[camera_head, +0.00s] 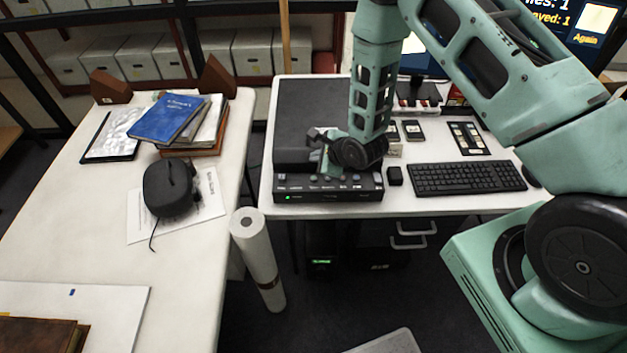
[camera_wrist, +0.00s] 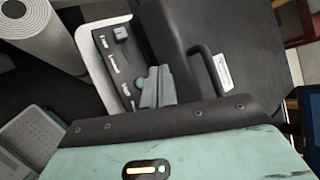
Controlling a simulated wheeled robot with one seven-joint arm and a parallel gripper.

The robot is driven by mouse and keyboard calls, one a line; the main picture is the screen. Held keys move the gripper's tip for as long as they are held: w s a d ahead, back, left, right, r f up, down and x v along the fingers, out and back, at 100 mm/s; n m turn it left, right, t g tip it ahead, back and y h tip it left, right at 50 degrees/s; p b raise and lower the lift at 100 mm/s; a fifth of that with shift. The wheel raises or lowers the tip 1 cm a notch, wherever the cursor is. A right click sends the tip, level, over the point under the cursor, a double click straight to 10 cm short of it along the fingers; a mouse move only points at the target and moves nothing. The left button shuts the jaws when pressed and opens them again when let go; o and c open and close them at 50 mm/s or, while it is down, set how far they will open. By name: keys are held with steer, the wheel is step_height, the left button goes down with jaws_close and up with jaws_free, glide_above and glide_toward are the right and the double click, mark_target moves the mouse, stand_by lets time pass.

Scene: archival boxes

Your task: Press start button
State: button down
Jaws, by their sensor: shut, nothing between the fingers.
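A black machine (camera_head: 308,105) stands on the white desk, with a row of small buttons on its front control panel (camera_head: 296,182) and a lit green light at the panel's left end. My gripper (camera_head: 328,166) is over the panel, fingers shut and empty. In the wrist view the shut gripper (camera_wrist: 157,90) is beside a round greenish button (camera_wrist: 140,83) on the panel (camera_wrist: 112,62). I cannot tell whether the fingertips touch that button. The button's label is too small to read, and part of the panel is hidden behind the fingers.
A keyboard (camera_head: 467,178) and a small black block (camera_head: 395,176) lie right of the machine. A white paper roll (camera_head: 257,255) stands between the desks. The left desk (camera_head: 90,225) holds books (camera_head: 168,118) and a black bag-like object (camera_head: 168,187).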

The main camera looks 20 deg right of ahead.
steer(key=b, duration=0.4)
glide_above(309, 175)
steer(key=s+d, duration=0.1)
steer(key=s, duration=0.2)
step_height(309, 175, down, 6)
steer(key=shift+d+r, duration=0.1)
steer(key=shift+d, duration=0.05)
steer(key=shift+s, duration=0.1)
stand_by(1.1)
steer(key=shift+f, duration=0.4)
steer(key=shift+f+b, duration=0.5)
steer(key=shift+b, duration=0.1)
stand_by(0.5)
steer(key=shift+r, duration=0.1)
steer(key=shift+r+p, duration=0.6)
steer(key=shift+r, duration=0.25)
step_height(309, 175, up, 4)
steer(key=p, duration=0.3)
steer(key=shift+r, duration=0.5)
